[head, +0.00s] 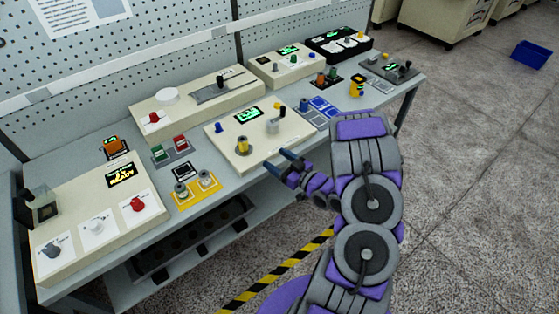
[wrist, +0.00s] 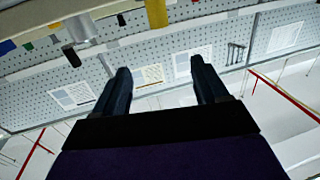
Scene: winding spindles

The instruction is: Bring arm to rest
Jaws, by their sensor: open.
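My purple and grey arm reaches in from the lower right in the head view. My gripper (head: 279,164) is at the front edge of the workbench, close to the beige winding panel (head: 222,143). In the wrist view its two dark fingers (wrist: 163,85) stand apart with nothing between them. A yellow spool (head: 243,146) stands upright on a post of that panel, left of my gripper. A grey and black knob (head: 272,127) and a small yellow cap (head: 279,107) sit further right on the panel.
The grey bench (head: 205,163) carries several control boxes, including one with a "READY" screen (head: 121,176) at left. A yellow tray (head: 196,190) holds two spools. A pegboard (head: 150,45) stands behind. The floor at right is clear up to a blue bin (head: 531,54).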

